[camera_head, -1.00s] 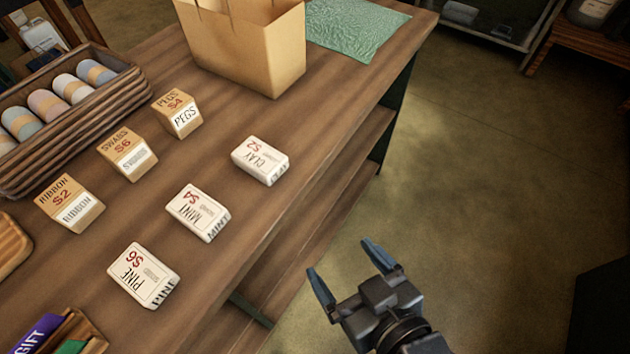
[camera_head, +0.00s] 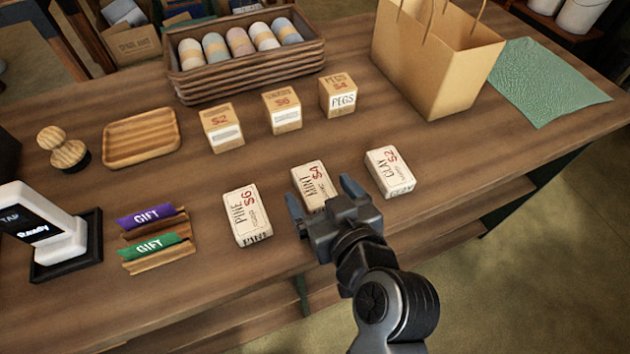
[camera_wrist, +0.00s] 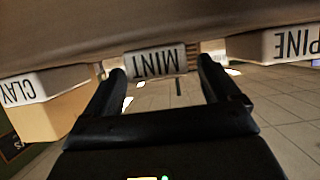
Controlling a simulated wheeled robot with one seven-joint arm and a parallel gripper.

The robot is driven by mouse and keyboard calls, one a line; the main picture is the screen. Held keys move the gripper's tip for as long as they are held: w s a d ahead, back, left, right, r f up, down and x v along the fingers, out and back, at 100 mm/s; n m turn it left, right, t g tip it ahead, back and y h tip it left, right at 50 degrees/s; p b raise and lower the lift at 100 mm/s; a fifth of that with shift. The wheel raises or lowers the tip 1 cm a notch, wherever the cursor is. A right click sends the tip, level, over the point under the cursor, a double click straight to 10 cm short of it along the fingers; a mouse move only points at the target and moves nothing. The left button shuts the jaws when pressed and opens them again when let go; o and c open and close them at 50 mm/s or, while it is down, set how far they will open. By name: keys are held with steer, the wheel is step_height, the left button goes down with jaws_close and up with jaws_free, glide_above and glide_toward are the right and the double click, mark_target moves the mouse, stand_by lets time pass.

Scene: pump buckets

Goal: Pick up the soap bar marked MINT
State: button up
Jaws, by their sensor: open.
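The white MINT soap bar (camera_head: 309,182) lies on the wooden table between the PINE bar (camera_head: 246,216) and the CLAY bar (camera_head: 390,172). My gripper (camera_head: 320,190) is open at the near side of the MINT bar and hides its front end in the head view. In the wrist view, the MINT bar (camera_wrist: 154,63) appears upside down, in line with the gap between my open fingers (camera_wrist: 160,80). I cannot tell whether the fingers touch it or reach past its sides.
Behind the soaps stand boxes, including PEGS (camera_head: 339,97), and a basket of wrapped rolls (camera_head: 245,75). A paper bag (camera_head: 436,60) stands at the back right. GIFT cards (camera_head: 150,243) and a payment terminal (camera_head: 45,230) are at the left.

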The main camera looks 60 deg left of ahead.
steer(key=shift+x, duration=0.95)
steer(key=c, duration=1.1)
steer(key=shift+c, duration=0.2)
